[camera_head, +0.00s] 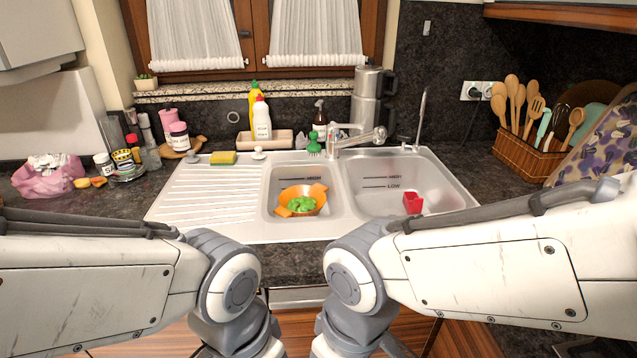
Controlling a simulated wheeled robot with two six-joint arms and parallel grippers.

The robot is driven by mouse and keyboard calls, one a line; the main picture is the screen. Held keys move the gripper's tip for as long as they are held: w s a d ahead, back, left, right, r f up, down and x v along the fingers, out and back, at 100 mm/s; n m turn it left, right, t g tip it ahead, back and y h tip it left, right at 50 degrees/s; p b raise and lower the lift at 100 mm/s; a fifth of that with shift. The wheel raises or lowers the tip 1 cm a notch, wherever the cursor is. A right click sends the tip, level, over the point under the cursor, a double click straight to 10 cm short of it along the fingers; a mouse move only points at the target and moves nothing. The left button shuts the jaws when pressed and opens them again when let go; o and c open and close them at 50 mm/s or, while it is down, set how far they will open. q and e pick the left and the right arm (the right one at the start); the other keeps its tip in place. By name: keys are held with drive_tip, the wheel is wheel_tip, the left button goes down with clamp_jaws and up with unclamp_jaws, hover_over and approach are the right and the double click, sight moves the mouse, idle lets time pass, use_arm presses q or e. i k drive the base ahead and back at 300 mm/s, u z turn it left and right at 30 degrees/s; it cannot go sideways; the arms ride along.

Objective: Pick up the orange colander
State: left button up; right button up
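An orange colander (318,192) sits in the smaller left basin of the sink (336,209). It holds green pieces (301,204), and an orange tab sticks out at its lower left. Both of my arms reach in from the sides in front of the sink and bend down at the counter's front edge. My grippers are below the picture's lower edge, so their fingers do not show. Nothing covers the colander from this view.
A red object (412,203) lies in the larger right basin. The faucet (352,139) stands behind the basins. A yellow-green sponge (223,158) lies at the back of the drainboard (205,192), which is otherwise mostly clear. A utensil basket (527,152) stands at the right.

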sight(301, 200)
drive_tip(key=z, duration=0.05)
drive_tip(key=k, duration=0.35)
drive_tip(key=u, duration=0.65)
drive_tip(key=i, duration=1.45)
drive_tip(key=z, duration=0.6)
